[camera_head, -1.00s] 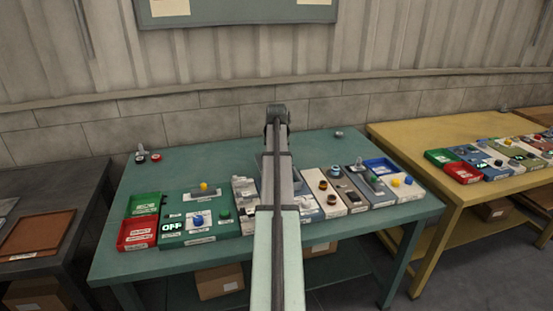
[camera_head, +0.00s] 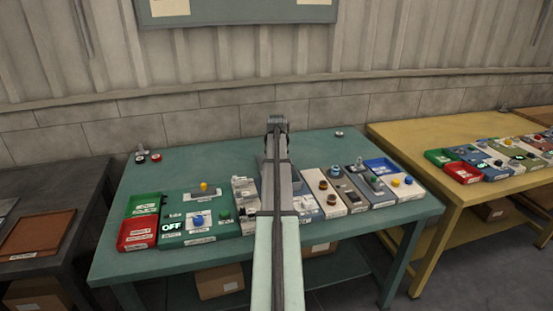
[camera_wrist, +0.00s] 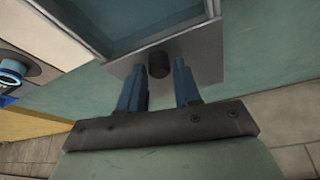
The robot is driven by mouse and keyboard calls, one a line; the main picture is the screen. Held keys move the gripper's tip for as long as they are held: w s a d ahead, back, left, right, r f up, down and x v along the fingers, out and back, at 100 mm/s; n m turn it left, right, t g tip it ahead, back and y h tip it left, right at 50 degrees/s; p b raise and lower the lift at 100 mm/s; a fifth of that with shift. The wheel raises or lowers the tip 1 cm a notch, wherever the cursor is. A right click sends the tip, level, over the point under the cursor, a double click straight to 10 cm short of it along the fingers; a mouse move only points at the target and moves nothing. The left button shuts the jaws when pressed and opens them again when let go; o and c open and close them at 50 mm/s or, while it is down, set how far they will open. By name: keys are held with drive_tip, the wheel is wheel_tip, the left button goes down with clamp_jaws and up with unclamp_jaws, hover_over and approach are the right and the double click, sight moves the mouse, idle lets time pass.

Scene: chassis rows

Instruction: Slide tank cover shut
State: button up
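In the wrist view, a flat grey plate (camera_wrist: 203,55) with a short black knob (camera_wrist: 158,65), apparently the tank cover, lies beside a pale-framed opening (camera_wrist: 130,24) with a blue-green inside, apparently the tank. My gripper (camera_wrist: 158,78) is open, its two blue fingers apart with the knob between or just beyond their tips. I cannot tell whether either finger touches the knob. In the head view my own arm hides the gripper and most of the tank module.
The teal table (camera_head: 240,150) carries a row of modules along its front, including a green OFF panel (camera_head: 190,240), a red bin (camera_head: 138,233) and a blue tray (camera_head: 380,165). The table's back is mostly clear. A yellow table (camera_head: 420,150) stands to the right.

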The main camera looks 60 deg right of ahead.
clamp_jaws()
drive_tip(key=shift+a, duration=0.1)
drive_tip(key=s+a, duration=0.8)
drive_tip(key=shift+s+a, duration=0.2)
drive_tip(key=shift+s, duration=0.05)
drive_tip(key=shift+o, duration=1.8)
unclamp_jaws()
drive_tip(key=shift+r, duration=0.1)
drive_tip(key=v, duration=1.3)
drive_tip(key=shift+r, duration=0.35)
